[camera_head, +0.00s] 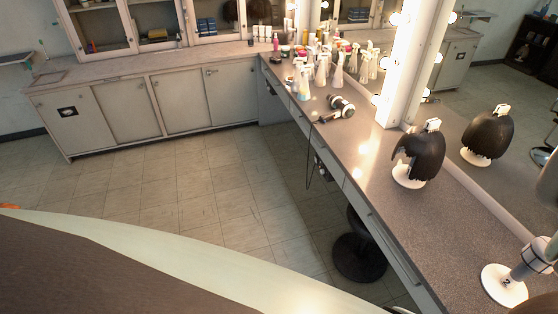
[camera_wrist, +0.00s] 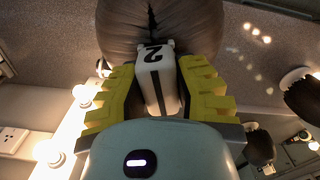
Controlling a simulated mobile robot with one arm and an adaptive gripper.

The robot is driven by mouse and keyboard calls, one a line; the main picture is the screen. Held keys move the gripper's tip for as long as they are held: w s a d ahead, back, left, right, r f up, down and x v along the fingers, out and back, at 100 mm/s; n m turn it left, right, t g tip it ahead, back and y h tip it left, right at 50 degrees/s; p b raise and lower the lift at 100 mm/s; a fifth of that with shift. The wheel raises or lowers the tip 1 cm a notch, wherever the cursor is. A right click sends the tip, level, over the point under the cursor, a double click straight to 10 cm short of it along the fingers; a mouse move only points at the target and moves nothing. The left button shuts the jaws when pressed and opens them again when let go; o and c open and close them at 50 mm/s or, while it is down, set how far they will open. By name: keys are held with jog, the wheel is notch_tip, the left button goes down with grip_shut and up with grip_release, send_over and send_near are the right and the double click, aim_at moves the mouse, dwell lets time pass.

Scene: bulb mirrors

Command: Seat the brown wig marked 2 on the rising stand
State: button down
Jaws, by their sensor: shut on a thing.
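In the wrist view my gripper (camera_wrist: 157,90), with yellow stepped fingers, is shut on the white tab (camera_wrist: 151,57) marked 2. The tab is on the brown wig (camera_wrist: 190,25), which fills the top middle of that view with a dark parting line. The lower part of the wig is cut off by the frame. In the head view, a stand with a round white base (camera_head: 503,289) marked 2 is on the counter at lower right. Its thick grey post (camera_head: 538,256) rises out of the right edge, so its top is hidden. My gripper is not clearly seen there.
A dark wig (camera_head: 424,152) with a white tab sits on another white stand (camera_head: 407,178) farther along the counter (camera_head: 385,215), reflected in the mirror (camera_head: 470,95). Lit bulbs (camera_head: 398,18) line the mirror frame. Bottles (camera_head: 322,70) and a hair dryer (camera_head: 340,105) are farther back.

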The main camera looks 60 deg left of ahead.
jog(key=shift+f, duration=0.2)
jog(key=shift+f+b, duration=2.25)
jog(key=shift+f, duration=0.55)
jog(key=c, duration=0.7)
grip_release()
jog(key=shift+c, duration=0.2)
jog(key=shift+r+p, duration=1.65)
jog(key=shift+r, duration=1.95)
jog(key=shift+f, duration=0.1)
